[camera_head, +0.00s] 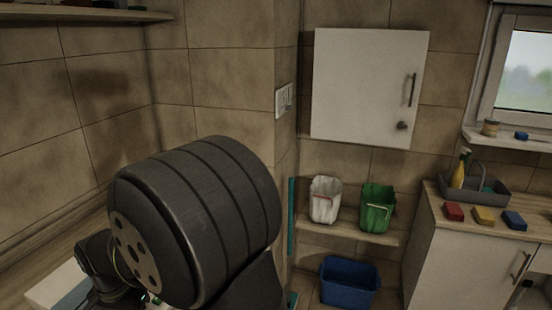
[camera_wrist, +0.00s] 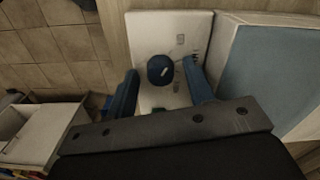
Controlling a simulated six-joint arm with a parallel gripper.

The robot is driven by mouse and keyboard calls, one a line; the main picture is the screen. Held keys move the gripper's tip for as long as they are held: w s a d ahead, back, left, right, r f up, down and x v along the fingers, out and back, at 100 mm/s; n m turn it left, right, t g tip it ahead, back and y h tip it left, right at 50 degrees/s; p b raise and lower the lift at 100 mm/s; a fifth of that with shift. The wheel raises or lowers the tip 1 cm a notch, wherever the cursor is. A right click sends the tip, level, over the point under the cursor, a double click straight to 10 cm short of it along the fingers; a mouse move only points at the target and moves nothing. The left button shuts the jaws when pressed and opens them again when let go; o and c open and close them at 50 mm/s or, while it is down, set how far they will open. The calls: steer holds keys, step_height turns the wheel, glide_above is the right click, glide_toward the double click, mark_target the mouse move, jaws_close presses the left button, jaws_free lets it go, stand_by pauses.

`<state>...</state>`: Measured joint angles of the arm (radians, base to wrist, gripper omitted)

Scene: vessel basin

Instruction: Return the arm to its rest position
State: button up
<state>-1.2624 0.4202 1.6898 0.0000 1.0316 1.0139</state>
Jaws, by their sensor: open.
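In the wrist view my gripper (camera_wrist: 161,73) is open. Its two blue fingers stand apart, one on each side of a small dark blue round object (camera_wrist: 158,66) with a white mark. That object is over a white surface (camera_wrist: 148,28) with small grey marks. A gap shows between the object and each finger, and the gripper holds nothing. In the head view the large dark cylindrical part of my arm fills the lower left and hides much of the counter; the gripper's fingers cannot be made out there.
A pale blue panel with a white rim (camera_wrist: 265,65) stands close right of the gripper. In the head view a white bucket (camera_head: 325,200) and green bucket (camera_head: 377,208) sit on a shelf, above a blue tub (camera_head: 348,283). A grey caddy (camera_head: 475,185) and several sponges lie at right.

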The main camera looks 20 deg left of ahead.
steer(key=shift+m, duration=0.8)
steer(key=n, duration=0.5)
steer(key=shift+d+n, duration=0.1)
steer(key=shift+n, duration=2.3)
